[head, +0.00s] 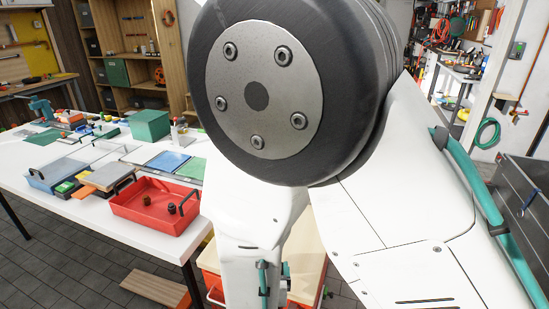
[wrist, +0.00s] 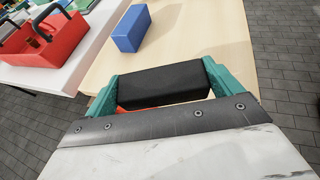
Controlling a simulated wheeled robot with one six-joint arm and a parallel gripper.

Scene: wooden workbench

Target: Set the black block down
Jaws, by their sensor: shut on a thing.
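The black block (wrist: 163,86) is in the wrist view, a long dark bar held crosswise between two teal fingers. My gripper (wrist: 162,88) is shut on it at both ends. The block is over the near part of a light wooden bench top (wrist: 205,38); I cannot tell whether it touches the surface. In the head view my own arm fills the middle and hides the block and most of the wooden top.
A blue block (wrist: 132,28) lies on the wooden top beyond the black block. A red tray (head: 155,209) with a black handle stands on the white table (head: 110,222) to the left. Grey paved floor (wrist: 284,60) lies right of the wooden top.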

